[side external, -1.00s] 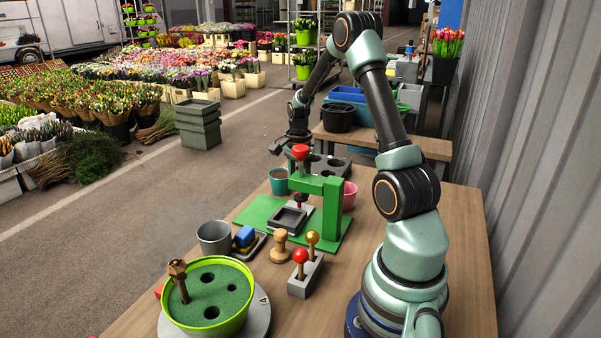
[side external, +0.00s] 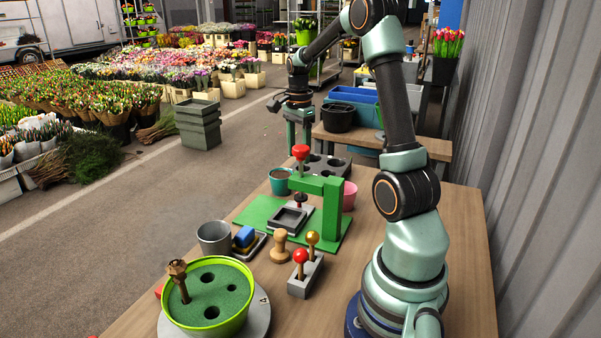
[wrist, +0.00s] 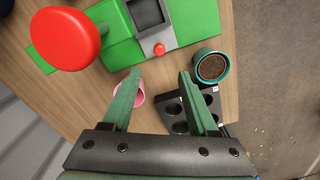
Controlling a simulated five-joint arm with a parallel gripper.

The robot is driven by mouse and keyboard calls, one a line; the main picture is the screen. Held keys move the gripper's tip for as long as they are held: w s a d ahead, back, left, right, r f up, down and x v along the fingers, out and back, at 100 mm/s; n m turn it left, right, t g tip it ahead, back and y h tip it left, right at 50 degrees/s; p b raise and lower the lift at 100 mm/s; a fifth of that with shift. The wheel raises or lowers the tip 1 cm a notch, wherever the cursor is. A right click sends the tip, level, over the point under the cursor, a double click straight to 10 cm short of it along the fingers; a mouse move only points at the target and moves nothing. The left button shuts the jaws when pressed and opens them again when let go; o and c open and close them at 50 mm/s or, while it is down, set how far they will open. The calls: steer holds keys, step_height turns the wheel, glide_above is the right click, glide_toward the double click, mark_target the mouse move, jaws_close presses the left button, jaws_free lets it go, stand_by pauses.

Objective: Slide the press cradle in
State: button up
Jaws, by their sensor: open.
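The press stands on a green base plate (side external: 258,212). Its green frame (side external: 331,205) carries a red-topped plunger (side external: 300,151), whose round red top (wrist: 65,38) looms large in the wrist view. The grey press cradle (side external: 286,221), a square tray with a dark recess, sits on the plate near the plunger; it is cut by the top edge in the wrist view (wrist: 169,22). A small red knob (wrist: 159,49) is at its near end. My gripper (wrist: 160,76) is open and empty, pointing down, raised behind the press in the side view (side external: 299,143).
A teal pot (side external: 279,181), a pink pot (side external: 349,196) and a dark tray with holes (side external: 336,164) stand around the press. A stamp (side external: 280,246), a two-knob holder (side external: 306,275), a grey cup (side external: 214,238) and a lime planter (side external: 220,330) stand nearer the camera.

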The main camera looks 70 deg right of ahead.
steer(key=m, duration=1)
glide_toward(292, 211)
steer(key=d+f, duration=0.4)
steer(key=f, duration=0.1)
steer(key=shift+s+d+f, duration=0.15)
steer(key=shift+d+f, duration=0.1)
jaws_close()
steer(key=shift+r, duration=0.1)
stand_by(0.9)
